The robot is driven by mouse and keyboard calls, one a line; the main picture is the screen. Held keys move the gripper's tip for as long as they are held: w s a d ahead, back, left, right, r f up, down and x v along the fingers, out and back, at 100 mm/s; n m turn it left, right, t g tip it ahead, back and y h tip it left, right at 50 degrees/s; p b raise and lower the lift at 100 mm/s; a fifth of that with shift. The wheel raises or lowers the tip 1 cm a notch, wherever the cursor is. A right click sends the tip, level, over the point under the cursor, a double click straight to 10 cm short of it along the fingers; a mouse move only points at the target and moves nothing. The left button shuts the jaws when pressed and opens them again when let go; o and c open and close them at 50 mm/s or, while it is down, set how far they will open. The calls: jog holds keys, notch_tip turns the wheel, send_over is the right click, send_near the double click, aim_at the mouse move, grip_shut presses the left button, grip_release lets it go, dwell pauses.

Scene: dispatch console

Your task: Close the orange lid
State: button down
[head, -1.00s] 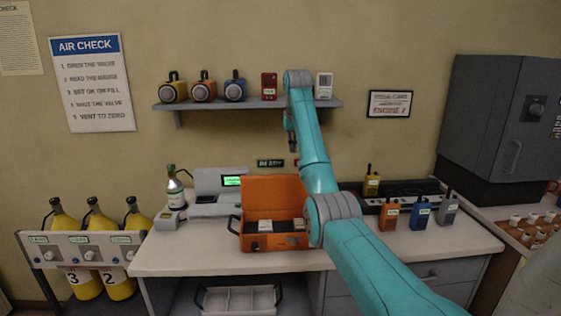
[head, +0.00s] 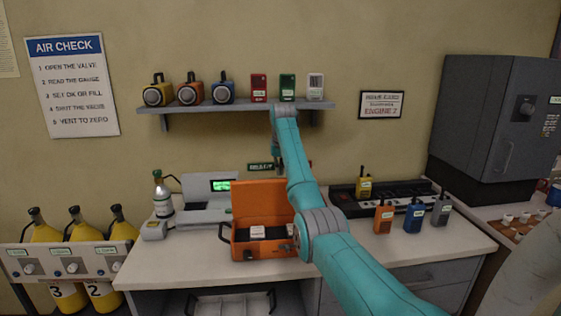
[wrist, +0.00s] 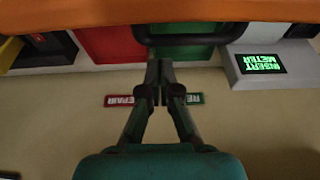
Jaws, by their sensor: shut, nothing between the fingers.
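The orange lid (head: 258,201) stands open and upright at the back of an orange case (head: 262,252) on the counter. The case has dark padding and a small white-labelled item (head: 257,232) inside; my arm covers its right side. My gripper (head: 278,166) is shut and empty, pointing down near the wall behind the lid's upper right edge; its tips are hard to see there. In the wrist view, which looks upside down, my gripper's closed fingertips (wrist: 160,66) are just short of an orange edge (wrist: 160,10) and a black bar (wrist: 185,40). I cannot tell if they touch.
A grey meter with a green screen (head: 221,185) and a small bottle (head: 162,195) stand left of the case. Radios (head: 384,217) and a dark charger (head: 345,203) stand right of it. A shelf (head: 240,106) with several devices hangs above. Bare counter lies in front (head: 190,262).

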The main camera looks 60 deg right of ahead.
jog(key=shift+s+a+r, duration=0.1)
jog(key=shift+s+a, duration=1.2)
jog(key=shift+a, duration=0.25)
